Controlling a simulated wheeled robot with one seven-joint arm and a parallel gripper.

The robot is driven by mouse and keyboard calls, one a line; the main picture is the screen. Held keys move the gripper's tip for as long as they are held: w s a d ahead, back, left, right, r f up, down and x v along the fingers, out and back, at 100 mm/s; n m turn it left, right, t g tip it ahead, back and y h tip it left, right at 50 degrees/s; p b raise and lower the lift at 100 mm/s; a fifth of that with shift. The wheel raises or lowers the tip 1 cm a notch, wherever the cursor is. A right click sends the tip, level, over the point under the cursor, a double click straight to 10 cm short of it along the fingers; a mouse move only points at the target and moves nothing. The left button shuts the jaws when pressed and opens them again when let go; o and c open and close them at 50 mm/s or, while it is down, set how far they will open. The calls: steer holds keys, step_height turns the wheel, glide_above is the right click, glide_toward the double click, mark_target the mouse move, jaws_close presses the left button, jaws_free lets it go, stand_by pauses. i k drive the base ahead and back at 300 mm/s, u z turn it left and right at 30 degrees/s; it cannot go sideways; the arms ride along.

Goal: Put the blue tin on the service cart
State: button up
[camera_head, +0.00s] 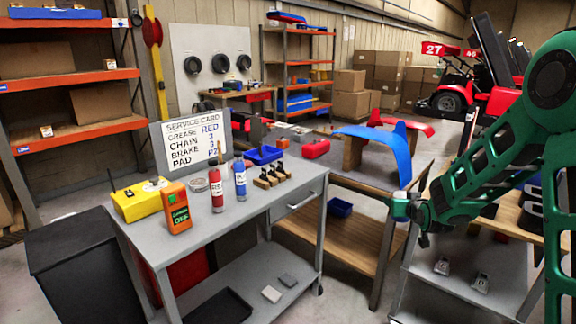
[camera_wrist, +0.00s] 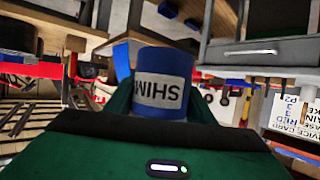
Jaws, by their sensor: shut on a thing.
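The blue tin (camera_wrist: 165,80) fills the middle of the wrist view; it has a white band lettered "SHIM". My gripper (camera_head: 405,208) is shut on it, with dark green finger parts at its sides. The cart's top holds a yellow box (camera_head: 141,200), an orange device (camera_head: 176,207), a red bottle (camera_head: 216,188) and a blue bottle (camera_head: 240,178).
The service card (camera_head: 192,138) stands at the cart's back. A blue tray (camera_head: 264,155) and a wooden block with dark pegs (camera_head: 272,176) occupy its far right. Its front middle top is clear. The blue panel (camera_head: 385,145) rises behind my gripper. A black cabinet (camera_head: 85,265) stands left.

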mark_target(308, 172)
steer(key=i, duration=1.6)
